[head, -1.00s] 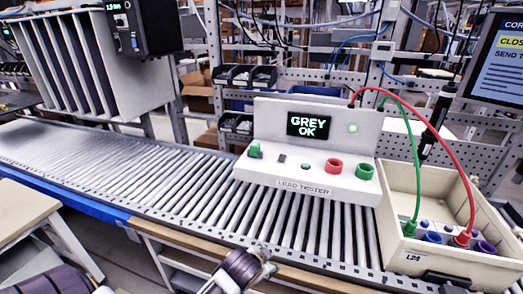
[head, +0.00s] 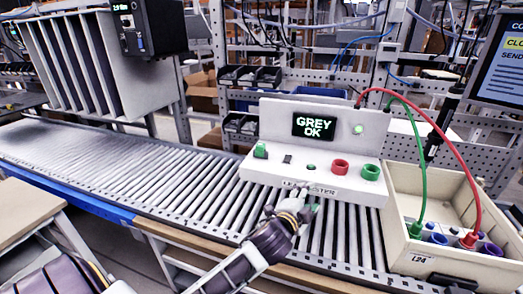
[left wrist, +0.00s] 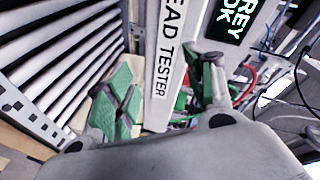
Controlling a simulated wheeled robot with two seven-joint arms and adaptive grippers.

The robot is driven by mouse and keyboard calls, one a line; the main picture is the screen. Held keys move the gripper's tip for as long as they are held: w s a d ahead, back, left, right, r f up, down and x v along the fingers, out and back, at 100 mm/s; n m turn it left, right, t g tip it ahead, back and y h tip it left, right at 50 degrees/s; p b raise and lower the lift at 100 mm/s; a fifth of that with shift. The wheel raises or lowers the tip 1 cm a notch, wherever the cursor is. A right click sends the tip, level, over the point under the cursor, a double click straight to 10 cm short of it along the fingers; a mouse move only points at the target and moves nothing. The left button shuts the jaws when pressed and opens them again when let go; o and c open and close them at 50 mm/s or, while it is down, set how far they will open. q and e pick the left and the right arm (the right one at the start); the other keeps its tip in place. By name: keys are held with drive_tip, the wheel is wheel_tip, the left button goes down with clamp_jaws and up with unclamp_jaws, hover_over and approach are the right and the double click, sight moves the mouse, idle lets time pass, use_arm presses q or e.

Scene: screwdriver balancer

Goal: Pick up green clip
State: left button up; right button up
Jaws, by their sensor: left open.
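A small green clip-like piece (head: 260,150) stands on the left end of the white lead tester (head: 270,178), whose screen reads GREY OK. A green lead runs from the tester's back to a green plug (head: 416,230) in the beige bin. My left gripper (head: 303,197) is open and empty over the rollers, in front of the tester's label and apart from both green pieces. In the left wrist view its green-padded fingers (left wrist: 165,95) are spread, with the tester's label between them. The green clip-like piece cannot be made out clearly there. My right gripper is out of view.
Red (head: 340,167) and green (head: 370,173) ring sockets stand on the tester's right. The beige bin (head: 400,255) marked L24 holds a red plug (head: 469,240) and blue and purple pieces. The roller conveyor (head: 150,170) is clear to the left.

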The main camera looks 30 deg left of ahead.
use_arm(q)
drive_tip(key=w+d+r+m+t+h, duration=0.1)
drive_tip(key=d+r+m+t+h, duration=0.1)
drive_tip(key=d+r+m+h, duration=0.4)
drive_tip(key=w+d+r+m+t+h, duration=0.1)
drive_tip(key=d+r+m+t+h, duration=0.2)
drive_tip(key=r+m, duration=0.65)
drive_tip(key=s+d+r+m+g+h, duration=0.2)
drive_tip(key=d+r+m+g+h, duration=0.3)
drive_tip(key=m, duration=0.6)
drive_tip(key=s+d+r+m+g+h, duration=0.25)
drive_tip(key=d+m+g+h, duration=0.35)
drive_tip(key=m, duration=0.6)
drive_tip(key=w+a+f+m+g+y, duration=0.2)
drive_tip(key=a+f+m+g+y, duration=0.15)
drive_tip(key=a+m+y, duration=0.35)
drive_tip(key=w+a+f+m+g+y, duration=0.3)
drive_tip(key=a+f+m+y, duration=0.2)
drive_tip(key=a+m, duration=0.3)
drive_tip(key=a+r+m+y, duration=0.1)
drive_tip(key=a+r+y, duration=0.2)
drive_tip(key=a, duration=1)
drive_tip(key=a+r+m+y, duration=0.1)
drive_tip(key=a+r+y, duration=0.3)
drive_tip(key=a, duration=0.8)
drive_tip(key=shift+a+r+m+t+y, duration=0.2)
drive_tip(key=shift+a+m+t+y, duration=0.2)
drive_tip(key=shift+y, duration=0.8)
